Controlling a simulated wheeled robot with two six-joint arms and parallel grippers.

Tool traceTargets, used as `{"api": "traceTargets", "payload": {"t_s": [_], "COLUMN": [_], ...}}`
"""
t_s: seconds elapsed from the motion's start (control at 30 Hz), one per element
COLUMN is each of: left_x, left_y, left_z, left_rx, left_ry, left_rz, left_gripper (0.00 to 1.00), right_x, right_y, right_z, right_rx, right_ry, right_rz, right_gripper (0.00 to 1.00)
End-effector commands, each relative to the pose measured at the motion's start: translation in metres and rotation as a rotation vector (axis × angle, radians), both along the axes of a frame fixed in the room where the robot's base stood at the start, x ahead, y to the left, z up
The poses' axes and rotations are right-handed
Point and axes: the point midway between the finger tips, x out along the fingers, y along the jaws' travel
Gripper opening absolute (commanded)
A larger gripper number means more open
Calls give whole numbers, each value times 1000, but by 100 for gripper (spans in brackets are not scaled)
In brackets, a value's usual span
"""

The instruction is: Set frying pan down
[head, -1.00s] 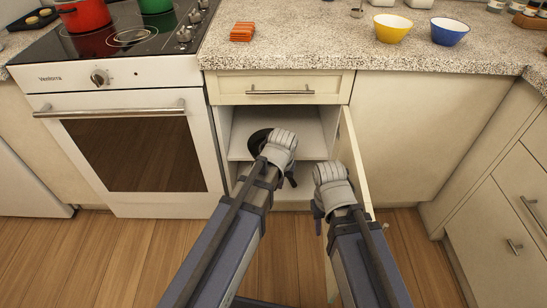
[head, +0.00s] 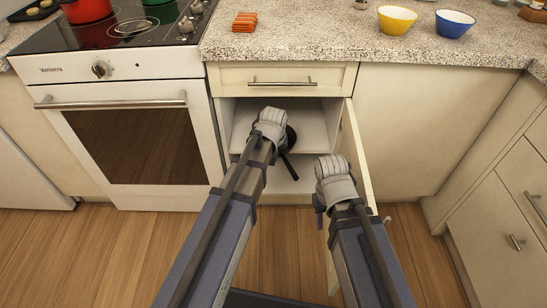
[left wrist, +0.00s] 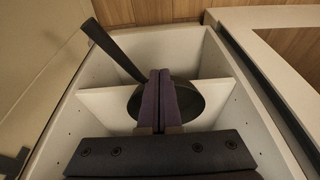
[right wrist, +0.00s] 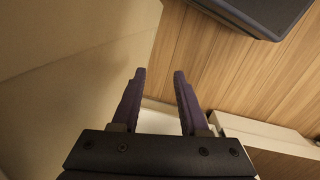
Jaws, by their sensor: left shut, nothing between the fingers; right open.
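The black frying pan (head: 291,138) is at the open cabinet, partly hidden behind my left gripper (head: 271,120). Its handle (head: 289,168) points toward the front of the cabinet. In the left wrist view the round pan (left wrist: 190,105) overlaps the white shelf (left wrist: 107,104), with its handle (left wrist: 115,50) angled to the upper left. I cannot tell exactly what it rests on. The left fingers (left wrist: 163,100) are shut and empty, in front of the pan in that view. My right gripper (head: 334,178) is open and empty by the cabinet door; its spread fingers show in the right wrist view (right wrist: 158,75).
The open cabinet door (head: 355,155) stands to the right of my right gripper. A closed drawer (head: 282,78) and the speckled counter (head: 310,38) are above the opening. The oven (head: 138,145) is on the left. The lower cabinet space looks empty where visible.

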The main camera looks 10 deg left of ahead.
Motion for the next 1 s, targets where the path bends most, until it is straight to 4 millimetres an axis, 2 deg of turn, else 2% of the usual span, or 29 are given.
{"api": "traceTargets", "payload": {"t_s": [0.03,0.43,0.5,0.63,1.0], "left_x": [3,20,37,53,57], "left_y": [0,4,6,10,12], "left_z": [-15,-70,-62,-61,-61], "left_rx": [0,0,0,0,0], "left_ry": [0,0,0,0,0], "left_rz": [0,0,1,0,-1], "left_gripper": [0,0,0,0,0], "right_x": [0,0,0,0,0], "right_y": [0,2,2,2,2], "right_z": [-15,-71,-62,-62,-62], "right_rx": [1,8,8,8,8], "right_ry": [0,0,0,0,0], "right_rz": [1,12,12,12,12], "right_gripper": [44,44,44,44,44]}}
